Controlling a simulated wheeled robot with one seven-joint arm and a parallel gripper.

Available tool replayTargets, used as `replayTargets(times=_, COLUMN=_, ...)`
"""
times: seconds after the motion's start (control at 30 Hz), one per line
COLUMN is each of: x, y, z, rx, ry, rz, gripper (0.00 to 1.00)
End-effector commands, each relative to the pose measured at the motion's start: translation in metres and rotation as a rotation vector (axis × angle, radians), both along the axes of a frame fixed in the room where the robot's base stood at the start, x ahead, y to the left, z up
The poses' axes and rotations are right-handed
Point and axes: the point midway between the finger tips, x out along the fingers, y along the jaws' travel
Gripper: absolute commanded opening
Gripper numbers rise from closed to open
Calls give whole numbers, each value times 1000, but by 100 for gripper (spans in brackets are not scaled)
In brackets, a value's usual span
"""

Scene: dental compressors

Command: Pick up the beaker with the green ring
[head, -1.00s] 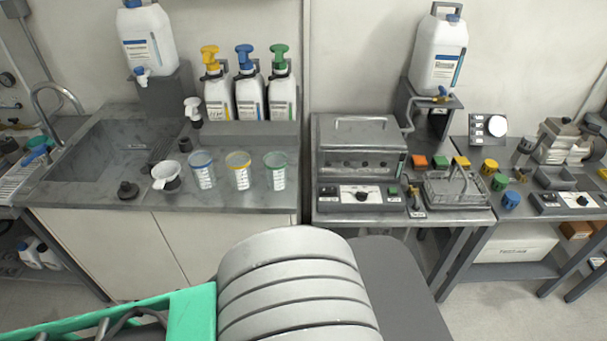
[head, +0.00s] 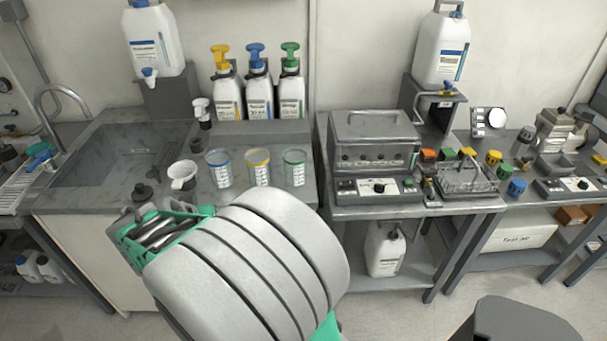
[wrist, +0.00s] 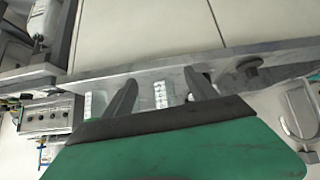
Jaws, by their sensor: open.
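The beaker with the green ring (head: 294,168) stands upright on the grey counter (head: 235,205), rightmost of three clear beakers in the head view. The beaker with the yellow ring (head: 258,168) and the one with the blue ring (head: 219,169) stand to its left. My gripper (wrist: 163,83) shows in the wrist view as two dark fingers, spread apart and empty. White beaker markings show between the fingers and left of them, but ring colours cannot be told there. The head view does not clearly show the fingers.
A white measuring cup (head: 183,175) stands left of the beakers. Pump bottles (head: 259,95) stand behind them. A grey box-like unit (head: 372,142) is on the bench to the right, beyond a gap. The sink (head: 110,153) is at the left.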

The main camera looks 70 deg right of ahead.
Motion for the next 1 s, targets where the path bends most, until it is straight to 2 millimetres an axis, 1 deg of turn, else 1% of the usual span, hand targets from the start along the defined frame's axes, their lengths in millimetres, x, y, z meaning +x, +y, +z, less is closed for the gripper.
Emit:
replayTargets(times=0.03, x=-26, y=-64, z=-17, rx=-131, ry=-54, rz=-180, gripper=72)
replayTargets(times=0.07, x=-42, y=-100, z=-14, rx=-231, ry=-101, rz=-270, gripper=74)
replayTargets(times=0.1, x=-65, y=-136, z=-8, rx=-357, ry=-149, rz=-354, gripper=77)
replayTargets(times=0.13, x=-78, y=-155, z=-2, rx=-440, ry=-179, rz=-390, gripper=80)
replayTargets(times=0.2, x=-101, y=-182, z=10, rx=-586, ry=-223, rz=-425, gripper=85)
replayTargets(times=0.23, x=-107, y=-188, z=15, rx=-632, ry=-236, rz=-426, gripper=88)
replayTargets(times=0.33, x=-117, y=-199, z=24, rx=-721, ry=-259, rz=-418, gripper=88)
replayTargets(times=0.43, x=-120, y=-209, z=29, rx=-749, ry=-266, rz=-413, gripper=88)
replayTargets(times=0.53, x=-119, y=-229, z=32, rx=-751, ry=-269, rz=-414, gripper=88)
replayTargets(times=0.6, x=-118, y=-244, z=31, rx=-749, ry=-267, rz=-414, gripper=88)
replayTargets(times=0.7, x=-116, y=-261, z=30, rx=-748, ry=-268, rz=-412, gripper=88)
replayTargets(times=0.87, x=-114, y=-278, z=28, rx=-748, ry=-268, rz=-411, gripper=88)
replayTargets(times=1.0, x=-114, y=-301, z=24, rx=-748, ry=-267, rz=-412, gripper=88)
